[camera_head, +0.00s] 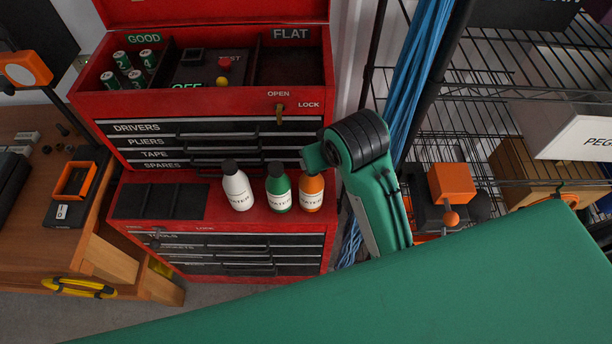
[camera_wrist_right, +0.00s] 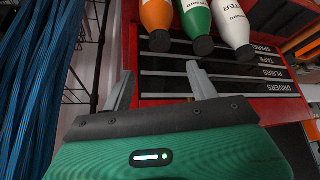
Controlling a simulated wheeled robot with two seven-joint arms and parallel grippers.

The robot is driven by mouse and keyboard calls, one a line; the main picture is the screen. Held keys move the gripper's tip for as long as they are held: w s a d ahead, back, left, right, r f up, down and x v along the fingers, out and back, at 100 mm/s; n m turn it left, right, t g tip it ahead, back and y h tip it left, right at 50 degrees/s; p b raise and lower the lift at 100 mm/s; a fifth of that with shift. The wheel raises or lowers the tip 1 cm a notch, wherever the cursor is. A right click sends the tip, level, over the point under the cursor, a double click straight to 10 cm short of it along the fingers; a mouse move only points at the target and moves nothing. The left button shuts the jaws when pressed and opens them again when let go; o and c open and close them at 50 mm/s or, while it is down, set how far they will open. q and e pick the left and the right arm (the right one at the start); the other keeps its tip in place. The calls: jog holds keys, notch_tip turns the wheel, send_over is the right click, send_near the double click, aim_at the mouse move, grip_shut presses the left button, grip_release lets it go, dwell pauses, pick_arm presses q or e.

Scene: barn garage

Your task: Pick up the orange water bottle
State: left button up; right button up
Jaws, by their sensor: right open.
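The orange water bottle (camera_head: 311,194) stands upright with a dark cap on the red tool chest's lower ledge, rightmost of three bottles. A green bottle (camera_head: 279,195) and a white bottle (camera_head: 237,191) stand to its left. My right arm reaches in beside and above the orange bottle; its fingers cannot be made out in the head view. In the right wrist view, which is upside down, my right gripper (camera_wrist_right: 160,78) is open and empty. The orange bottle (camera_wrist_right: 156,17) shows beyond the gap between the fingers, apart from them in the picture. My left gripper is not in view.
The red tool chest (camera_head: 205,101) rises behind the bottles, with drawers and an open top tray. A black mat (camera_head: 160,201) lies left of the bottles. A wooden workbench (camera_head: 30,180) is at left. A wire shelf (camera_head: 500,110) and blue cables (camera_head: 422,60) are at right.

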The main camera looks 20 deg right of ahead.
jog(key=p, duration=0.3)
send_over(311, 186)
jog(key=w+d, duration=0.1)
jog(key=shift+w+f, duration=0.2)
jog(key=shift+f, duration=3.85)
jog(key=p+x, duration=0.1)
jog(key=x, duration=0.2)
jog(key=shift+f, duration=0.15)
jog(key=shift+w+f, duration=0.15)
jog(key=shift+f, duration=0.25)
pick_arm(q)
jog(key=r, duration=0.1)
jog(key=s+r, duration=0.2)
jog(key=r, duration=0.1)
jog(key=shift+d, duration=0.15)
pick_arm(e)
grip_shut()
